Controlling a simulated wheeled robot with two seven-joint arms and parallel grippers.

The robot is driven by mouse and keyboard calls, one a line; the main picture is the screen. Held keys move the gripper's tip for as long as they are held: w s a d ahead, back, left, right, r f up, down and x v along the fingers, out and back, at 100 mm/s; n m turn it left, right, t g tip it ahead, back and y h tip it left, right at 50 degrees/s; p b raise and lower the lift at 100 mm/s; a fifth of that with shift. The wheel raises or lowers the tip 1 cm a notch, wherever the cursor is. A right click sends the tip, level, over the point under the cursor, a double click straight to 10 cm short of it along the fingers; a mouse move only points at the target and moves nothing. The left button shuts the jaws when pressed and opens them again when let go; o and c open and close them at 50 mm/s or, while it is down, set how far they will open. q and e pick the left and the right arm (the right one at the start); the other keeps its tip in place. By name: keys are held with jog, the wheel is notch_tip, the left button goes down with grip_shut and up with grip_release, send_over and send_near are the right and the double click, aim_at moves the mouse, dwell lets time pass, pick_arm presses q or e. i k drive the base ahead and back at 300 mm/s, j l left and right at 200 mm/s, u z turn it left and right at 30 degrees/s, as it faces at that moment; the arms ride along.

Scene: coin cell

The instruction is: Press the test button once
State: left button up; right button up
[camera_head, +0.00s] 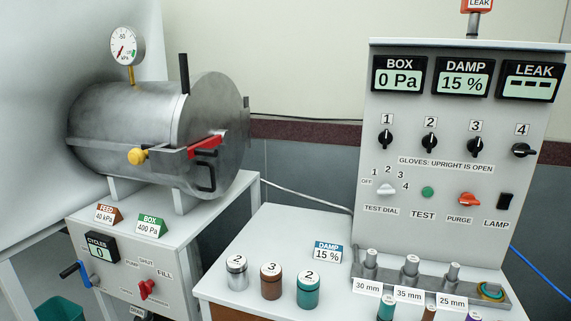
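The green test button (427,192) is on the upright grey panel (450,225) at the right, above the label TEST. It lies between the white test dial (386,190) and the red purge knob (469,199). The dial's pointer is too small to read surely. The panel's displays read BOX 0 Pa (398,76), DAMP 15 % (463,77) and LEAK with dashes (531,82). Neither of my grippers shows in this view.
Glove knobs 1 to 3 are upright; glove knob 4 (523,150) is turned sideways. Several numbered cylinders, such as the brown one (271,283), stand on the white table (265,228) before the panel. A metal chamber (160,125) is at the left. Posts with size labels line the panel's foot.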

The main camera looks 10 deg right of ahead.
aim_at(427, 192)
jog(key=z, duration=1.35)
